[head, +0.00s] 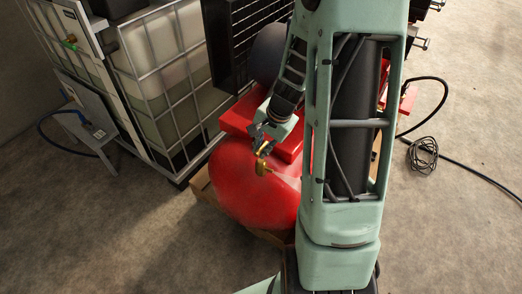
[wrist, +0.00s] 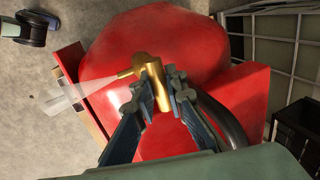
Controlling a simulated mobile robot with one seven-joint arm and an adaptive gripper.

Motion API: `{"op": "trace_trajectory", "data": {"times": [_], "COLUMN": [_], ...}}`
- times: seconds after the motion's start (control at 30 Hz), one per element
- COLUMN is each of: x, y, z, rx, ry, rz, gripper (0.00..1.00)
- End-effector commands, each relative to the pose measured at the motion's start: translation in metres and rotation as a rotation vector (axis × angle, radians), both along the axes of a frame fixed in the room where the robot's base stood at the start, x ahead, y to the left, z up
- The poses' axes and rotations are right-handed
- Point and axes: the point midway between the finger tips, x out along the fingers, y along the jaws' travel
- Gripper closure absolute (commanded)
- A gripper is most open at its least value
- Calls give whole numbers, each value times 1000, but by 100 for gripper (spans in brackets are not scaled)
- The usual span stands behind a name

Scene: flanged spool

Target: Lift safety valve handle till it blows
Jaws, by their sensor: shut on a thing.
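The brass safety valve (head: 262,167) stands on the rounded end of the red tank (head: 240,190); it also shows in the wrist view (wrist: 150,68). A pale, see-through jet (wrist: 88,92) streams out of the valve's side nozzle toward the left in the wrist view. My gripper (head: 262,148) reaches down to the valve from above. In the wrist view its two fingers (wrist: 163,94) lie on either side of the brass part and are closed on it. The handle itself cannot be told apart from the fingers and valve body.
A caged white liquid tank (head: 165,60) stands left of the red tank, beside a small grey stand (head: 85,120). A black hose (head: 425,150) lies coiled on the floor at right. Open concrete floor (head: 120,240) lies in front.

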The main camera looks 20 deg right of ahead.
Motion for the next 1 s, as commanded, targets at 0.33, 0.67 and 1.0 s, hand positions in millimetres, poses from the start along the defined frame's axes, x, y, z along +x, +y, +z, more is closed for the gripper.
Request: {"op": "trace_trajectory", "data": {"times": [0.33,0.67,1.0], "x": [1,1,1], "y": [0,0,0], "z": [0,-7,-14], "rx": [0,-2,-1], "ry": [-3,-3,-3], "rz": [-1,0,-1], "gripper": [100,100,100]}}
